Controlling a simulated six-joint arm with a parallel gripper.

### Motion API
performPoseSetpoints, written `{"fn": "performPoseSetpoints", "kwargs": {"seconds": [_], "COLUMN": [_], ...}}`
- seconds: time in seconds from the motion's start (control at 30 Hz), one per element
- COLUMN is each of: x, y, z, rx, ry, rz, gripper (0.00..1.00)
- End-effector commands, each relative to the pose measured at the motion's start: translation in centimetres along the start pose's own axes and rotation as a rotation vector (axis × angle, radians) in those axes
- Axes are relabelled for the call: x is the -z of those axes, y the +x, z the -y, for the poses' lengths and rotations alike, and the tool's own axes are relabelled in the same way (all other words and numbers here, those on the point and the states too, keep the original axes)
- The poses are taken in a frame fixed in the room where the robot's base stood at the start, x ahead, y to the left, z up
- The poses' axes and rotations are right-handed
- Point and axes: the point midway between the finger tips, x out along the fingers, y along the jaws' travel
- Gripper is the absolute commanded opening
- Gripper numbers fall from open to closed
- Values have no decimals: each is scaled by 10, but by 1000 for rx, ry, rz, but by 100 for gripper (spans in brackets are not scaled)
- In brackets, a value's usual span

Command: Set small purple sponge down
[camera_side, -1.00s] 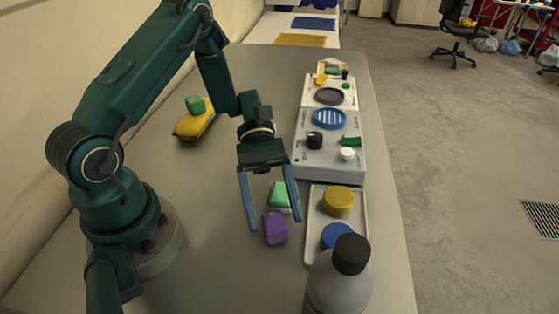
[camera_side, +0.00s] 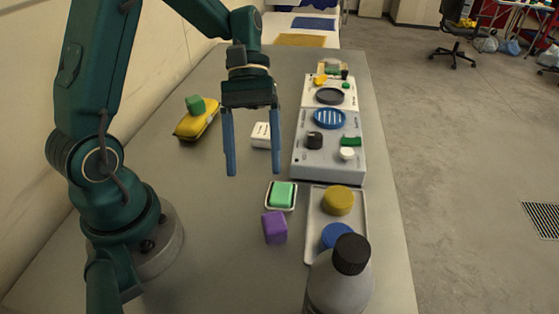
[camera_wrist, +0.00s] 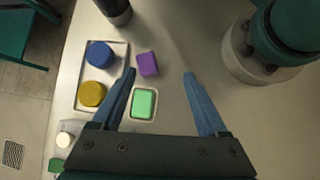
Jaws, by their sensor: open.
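The small purple sponge (camera_side: 275,228) rests on the grey table, just in front of a small white dish holding a green sponge (camera_side: 283,194). The purple sponge also shows in the wrist view (camera_wrist: 147,64), beside the left finger's tip and apart from it. My gripper (camera_side: 252,172) is open and empty, raised above the table behind the sponges in the side view.
A tray (camera_side: 314,250) with yellow and blue round pieces lies right of the sponge, with a grey bottle (camera_side: 338,284) in front. A control panel (camera_side: 327,163) stands behind the tray. A white box (camera_side: 261,135) and a yellow sponge (camera_side: 197,124) with a green block (camera_side: 195,105) lie farther back.

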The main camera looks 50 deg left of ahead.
Motion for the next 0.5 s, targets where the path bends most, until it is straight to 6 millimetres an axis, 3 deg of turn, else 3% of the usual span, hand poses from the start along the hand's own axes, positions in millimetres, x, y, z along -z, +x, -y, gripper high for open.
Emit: {"fn": "performPoseSetpoints", "kwargs": {"seconds": [0.2, 0.5], "x": [-28, -53], "y": [-11, -24], "z": [10, 25], "rx": [99, 193], "ry": [259, 615], "rz": [-320, -741], "gripper": [76, 76]}}
